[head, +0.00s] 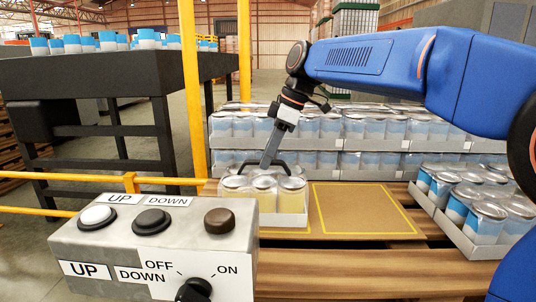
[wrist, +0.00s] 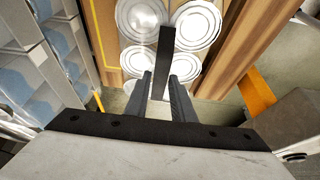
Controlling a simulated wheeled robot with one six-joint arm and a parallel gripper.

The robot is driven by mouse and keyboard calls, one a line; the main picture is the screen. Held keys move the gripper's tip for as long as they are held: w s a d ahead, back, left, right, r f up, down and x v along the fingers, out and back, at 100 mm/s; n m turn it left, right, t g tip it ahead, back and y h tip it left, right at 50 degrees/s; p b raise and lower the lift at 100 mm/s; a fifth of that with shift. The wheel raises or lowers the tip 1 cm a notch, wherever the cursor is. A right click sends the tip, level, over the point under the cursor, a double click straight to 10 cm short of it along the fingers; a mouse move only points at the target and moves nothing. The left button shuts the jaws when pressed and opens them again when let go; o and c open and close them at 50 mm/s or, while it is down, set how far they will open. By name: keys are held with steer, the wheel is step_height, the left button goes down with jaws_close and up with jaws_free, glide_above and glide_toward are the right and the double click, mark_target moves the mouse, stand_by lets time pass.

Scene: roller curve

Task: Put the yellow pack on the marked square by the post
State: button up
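The yellow pack (head: 264,196) is a tray of cans with yellow sides and silver lids, left of centre in the head view. A black arched handle (head: 240,165) spans it; it also shows as a dark bar in the wrist view (wrist: 164,55). My gripper (head: 268,160) is at the top of the handle, its two fingers (wrist: 160,85) on either side of the bar. Whether they press on it is unclear. The pack stands at or over a brown board (head: 285,233) near the yellow post (head: 193,90).
A second brown square with a yellow outline (head: 362,210) lies empty to the right. Blue-labelled packs stand behind (head: 340,128) and at right (head: 480,215). A grey control box (head: 150,240) is in front at left. A yellow rail (head: 120,182) runs beside the post.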

steer(key=shift+o, duration=0.9)
steer(key=shift+r, duration=0.2)
steer(key=v, duration=1.2)
